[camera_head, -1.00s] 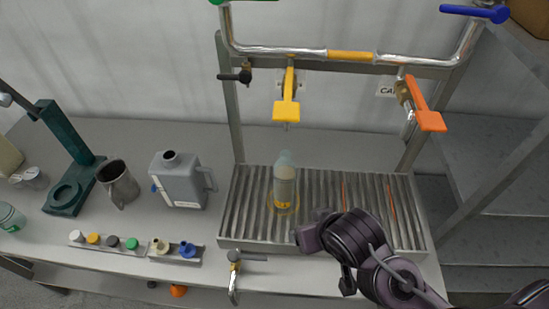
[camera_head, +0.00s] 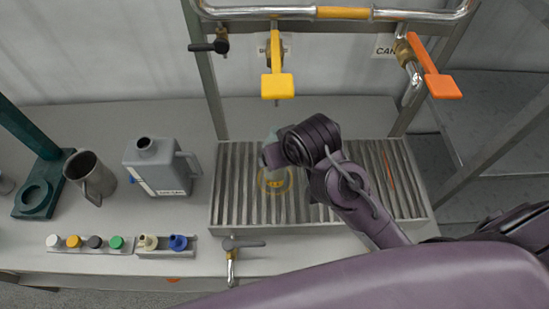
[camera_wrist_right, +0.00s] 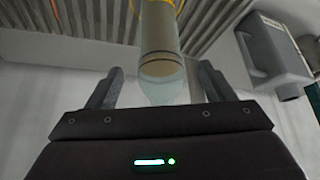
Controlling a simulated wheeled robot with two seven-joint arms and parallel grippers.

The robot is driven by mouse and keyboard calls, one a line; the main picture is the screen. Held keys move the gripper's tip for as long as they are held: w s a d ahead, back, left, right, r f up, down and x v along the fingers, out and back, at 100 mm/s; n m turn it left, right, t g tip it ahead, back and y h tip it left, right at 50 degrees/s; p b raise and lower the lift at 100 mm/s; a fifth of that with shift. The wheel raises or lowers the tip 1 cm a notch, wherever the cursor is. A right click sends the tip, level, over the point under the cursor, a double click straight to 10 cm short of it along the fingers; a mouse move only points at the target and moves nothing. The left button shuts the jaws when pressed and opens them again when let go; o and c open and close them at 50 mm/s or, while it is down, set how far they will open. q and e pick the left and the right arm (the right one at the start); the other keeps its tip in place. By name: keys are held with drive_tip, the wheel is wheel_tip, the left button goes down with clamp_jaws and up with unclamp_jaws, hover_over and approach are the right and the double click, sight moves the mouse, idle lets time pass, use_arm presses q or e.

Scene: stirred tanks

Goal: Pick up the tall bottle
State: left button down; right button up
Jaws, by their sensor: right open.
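The tall bottle (camera_wrist_right: 160,45), translucent with a pale tan body and rounded clear end, shows in the right wrist view. Its near end lies between the two fingers of my right gripper (camera_wrist_right: 159,85), which is open with a gap visible on each side. In the head view my right gripper (camera_head: 272,152) is over the slatted drain rack (camera_head: 235,185) and hides most of the bottle; only a pale bit of its top (camera_head: 271,136) shows. The bottle stands on the rack by a yellow ring mark (camera_head: 274,181). My left gripper is not in view.
A grey jug (camera_head: 160,168), a metal pitcher (camera_head: 90,178) and a green stand (camera_head: 38,195) are on the left. Several coloured caps (camera_head: 95,242) sit in front. A yellow-handled tap (camera_head: 278,85) and an orange-handled tap (camera_head: 435,75) hang above the rack.

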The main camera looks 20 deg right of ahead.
sight(274, 139)
drive_tip(key=shift+w+a+r+p, duration=0.1)
drive_tip(key=shift+w+r+p, duration=0.1)
drive_tip(key=shift+w+p, duration=0.35)
drive_tip(key=shift+w+r+p, duration=0.15)
drive_tip(key=shift+w+p, duration=0.2)
drive_tip(key=shift+w, duration=0.35)
drive_tip(key=w, duration=0.1)
drive_tip(key=w+f+p, duration=0.1)
drive_tip(key=shift+w+a+f, duration=0.15)
drive_tip(key=shift+w+a, duration=0.05)
drive_tip(key=shift+w, duration=0.15)
drive_tip(key=shift+f, duration=0.15)
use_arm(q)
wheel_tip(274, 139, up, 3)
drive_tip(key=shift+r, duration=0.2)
use_arm(e)
drive_tip(key=shift+c, duration=1.2)
clamp_jaws()
